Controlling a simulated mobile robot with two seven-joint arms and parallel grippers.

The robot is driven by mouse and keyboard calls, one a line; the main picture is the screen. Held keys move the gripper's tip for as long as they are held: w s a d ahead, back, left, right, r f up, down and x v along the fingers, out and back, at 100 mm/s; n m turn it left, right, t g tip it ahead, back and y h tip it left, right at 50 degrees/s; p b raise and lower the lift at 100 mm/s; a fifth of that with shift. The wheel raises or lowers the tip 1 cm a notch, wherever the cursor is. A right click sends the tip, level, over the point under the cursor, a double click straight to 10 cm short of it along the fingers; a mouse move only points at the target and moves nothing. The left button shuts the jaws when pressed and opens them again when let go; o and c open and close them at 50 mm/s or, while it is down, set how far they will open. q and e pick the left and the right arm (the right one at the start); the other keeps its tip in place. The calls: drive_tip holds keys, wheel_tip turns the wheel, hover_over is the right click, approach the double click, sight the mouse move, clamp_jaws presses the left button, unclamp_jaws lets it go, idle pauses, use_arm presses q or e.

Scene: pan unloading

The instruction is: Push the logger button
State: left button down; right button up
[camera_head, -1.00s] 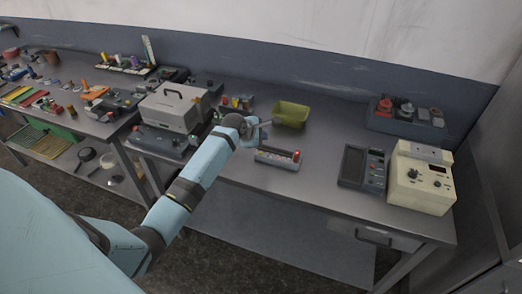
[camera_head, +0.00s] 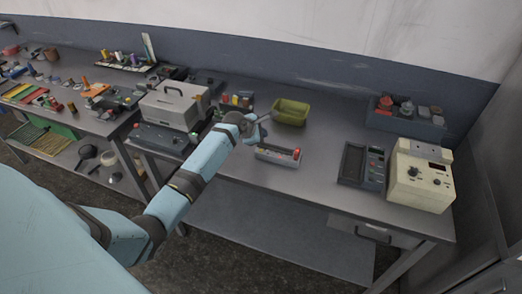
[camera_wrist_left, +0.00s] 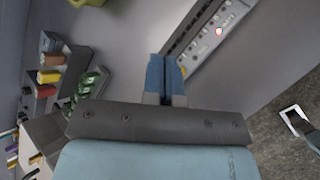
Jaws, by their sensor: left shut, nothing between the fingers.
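A small grey panel (camera_head: 278,154) with a row of buttons and a red button (camera_head: 297,153) at its right end lies on the bench. I take it for the logger, but its labels are too small to read. The panel (camera_wrist_left: 205,30) also shows in the left wrist view, with a round red-rimmed button (camera_wrist_left: 219,31). My left gripper (camera_head: 264,128) is above the panel's left end. In the left wrist view its blue fingers (camera_wrist_left: 166,74) are shut and empty beside the panel. Whether they touch it cannot be told.
A yellow-green bin (camera_head: 291,112) stands behind the panel. A grey case (camera_head: 175,106) stands to the left. A dark handheld meter (camera_head: 362,166) and a cream instrument (camera_head: 421,177) stand to the right. The bench between panel and meter is clear.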

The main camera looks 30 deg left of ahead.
sight(262, 151)
use_arm(q)
wheel_tip(262, 151, down, 2)
drive_tip(key=shift+f+b, duration=0.15)
drive_tip(key=shift+b, duration=0.75)
drive_tip(key=shift+f, duration=1.15)
drive_tip(key=shift+f, duration=0.25)
drive_tip(key=shift+f, duration=0.15)
idle(0.3)
